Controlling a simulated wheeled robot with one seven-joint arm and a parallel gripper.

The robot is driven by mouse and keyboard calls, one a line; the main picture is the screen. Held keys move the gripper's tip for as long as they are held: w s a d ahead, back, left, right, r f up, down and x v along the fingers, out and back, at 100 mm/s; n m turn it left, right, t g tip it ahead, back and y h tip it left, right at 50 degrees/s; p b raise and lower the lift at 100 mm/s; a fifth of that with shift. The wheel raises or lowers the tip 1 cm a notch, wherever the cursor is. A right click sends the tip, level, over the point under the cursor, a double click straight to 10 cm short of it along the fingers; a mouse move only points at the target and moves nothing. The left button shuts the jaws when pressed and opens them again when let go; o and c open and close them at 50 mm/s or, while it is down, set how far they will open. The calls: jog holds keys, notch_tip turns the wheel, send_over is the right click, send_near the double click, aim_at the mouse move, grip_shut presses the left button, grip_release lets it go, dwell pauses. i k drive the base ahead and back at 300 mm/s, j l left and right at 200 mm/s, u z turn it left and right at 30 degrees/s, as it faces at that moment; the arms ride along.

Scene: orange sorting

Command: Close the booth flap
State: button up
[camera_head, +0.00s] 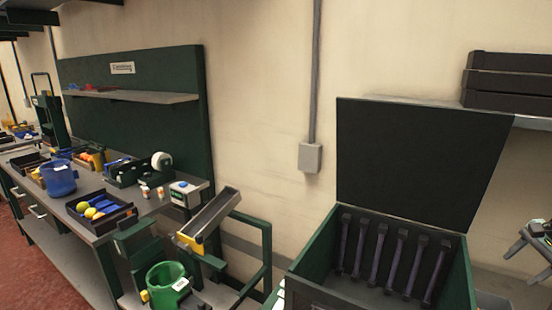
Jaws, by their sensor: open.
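The booth (299,265) is a green box at the lower right, cut off by the bottom edge of the view. A large flat black panel, which looks like the booth flap (420,165), stands up from the box's back edge, leaning back a little. The flap is open, and the top of the booth is uncovered. Inside, a row of several dark upright strips (379,250) lines the back wall. The booth's floor is mostly dark and its front is partly out of view. My gripper does not show in this view.
Left of the booth stand a tilted grey chute (212,218), a green bucket (165,278) and a green rail frame (266,260). A workbench (105,225) with trays and a blue bucket (59,178) is further left. Black crates (505,80) sit on a shelf behind the flap's right side.

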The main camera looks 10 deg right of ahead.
aim_at(434, 166)
jog(key=k, duration=0.95)
